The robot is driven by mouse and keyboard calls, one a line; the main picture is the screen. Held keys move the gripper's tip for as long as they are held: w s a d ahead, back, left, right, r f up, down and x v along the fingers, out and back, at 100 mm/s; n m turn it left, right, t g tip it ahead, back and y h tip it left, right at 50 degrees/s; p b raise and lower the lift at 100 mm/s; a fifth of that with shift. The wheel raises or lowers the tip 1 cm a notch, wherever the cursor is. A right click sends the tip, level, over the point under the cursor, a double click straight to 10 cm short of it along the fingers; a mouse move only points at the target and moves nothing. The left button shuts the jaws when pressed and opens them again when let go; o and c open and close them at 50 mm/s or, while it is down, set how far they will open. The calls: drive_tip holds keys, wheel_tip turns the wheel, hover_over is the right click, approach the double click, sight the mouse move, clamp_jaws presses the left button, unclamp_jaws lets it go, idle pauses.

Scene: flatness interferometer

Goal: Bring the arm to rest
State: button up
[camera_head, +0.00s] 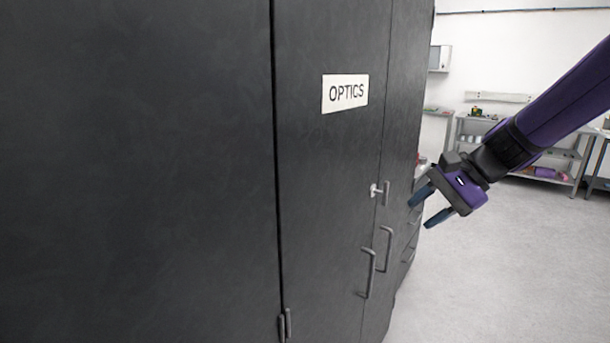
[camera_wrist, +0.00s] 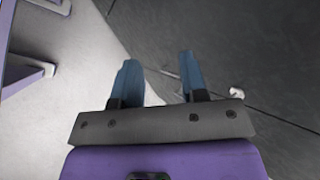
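My gripper (camera_head: 422,207) is at the end of my purple arm, at the right of the head view. It hangs in the air beside the dark cabinet front. Its two blue fingers are apart with nothing between them, and they also show spread in the wrist view (camera_wrist: 160,80). The dark cabinet (camera_head: 200,170) labelled OPTICS (camera_head: 345,93) fills the left and middle of the head view. Its doors look shut. I cannot tell how far the fingertips are from the cabinet.
The cabinet has vertical handles (camera_head: 368,274) and a small pale key or knob (camera_head: 375,190) that sticks out near my gripper. A shelf unit (camera_head: 550,178) with several items stands against the back wall. The pale floor (camera_head: 500,270) at the right is clear.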

drive_tip(key=s+d+r+n+t+h, duration=0.1)
drive_tip(key=s+d+r+n+h, duration=0.2)
drive_tip(key=s, duration=0.7)
drive_tip(key=s+d+r+n+t+h, duration=0.2)
drive_tip(key=s+d+n+h, duration=0.3)
drive_tip(key=s, duration=0.5)
drive_tip(key=shift+s+r+n+t+h, duration=0.3)
drive_tip(key=shift+s+r+n, duration=0.15)
drive_tip(key=shift+n, duration=0.45)
